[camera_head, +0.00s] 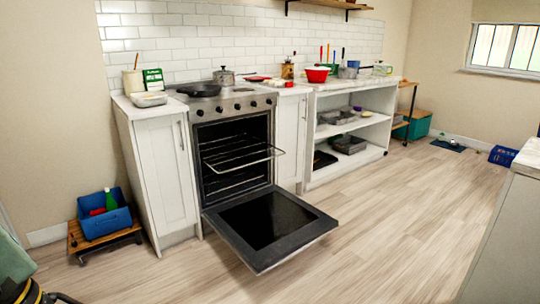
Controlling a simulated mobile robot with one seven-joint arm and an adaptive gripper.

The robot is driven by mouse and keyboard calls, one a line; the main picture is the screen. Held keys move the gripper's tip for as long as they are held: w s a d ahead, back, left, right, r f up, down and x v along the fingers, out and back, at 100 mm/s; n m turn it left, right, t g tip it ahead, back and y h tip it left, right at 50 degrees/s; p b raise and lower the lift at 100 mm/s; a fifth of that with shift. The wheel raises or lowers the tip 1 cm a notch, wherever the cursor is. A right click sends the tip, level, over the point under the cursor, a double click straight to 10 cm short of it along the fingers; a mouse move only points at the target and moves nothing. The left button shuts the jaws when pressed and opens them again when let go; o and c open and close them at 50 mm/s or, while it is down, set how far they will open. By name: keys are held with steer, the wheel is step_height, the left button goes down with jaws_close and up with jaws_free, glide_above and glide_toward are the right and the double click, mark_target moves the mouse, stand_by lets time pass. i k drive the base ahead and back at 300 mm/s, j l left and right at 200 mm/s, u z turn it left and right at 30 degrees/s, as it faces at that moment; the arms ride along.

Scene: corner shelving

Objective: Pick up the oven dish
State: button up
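I cannot tell for certain which vessel is the oven dish. A low, light, glassy dish (149,98) sits on the counter left of the stove. A grey rectangular tray-like dish (349,145) sits on the lower shelf of the open white shelving, and another grey one (338,117) is on the shelf above. The oven (235,150) has its door (268,220) folded down, and a wire rack (243,158) sticks partly out. No dish shows on the rack. My gripper is not in view.
A black pan (199,90) and a pot (224,76) stand on the stove. A blue crate (104,222) rests on a low wooden stand at left. A counter (510,220) edges the right. Wooden floor (400,220) between is clear. Something yellow and black shows bottom left.

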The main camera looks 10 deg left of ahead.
mark_target(149, 99)
steer(key=i+j+z, duration=0.15)
steer(key=i+j, duration=1.8)
steer(key=j, duration=0.9)
steer(key=i+j+z, duration=0.1)
steer(key=j, duration=0.95)
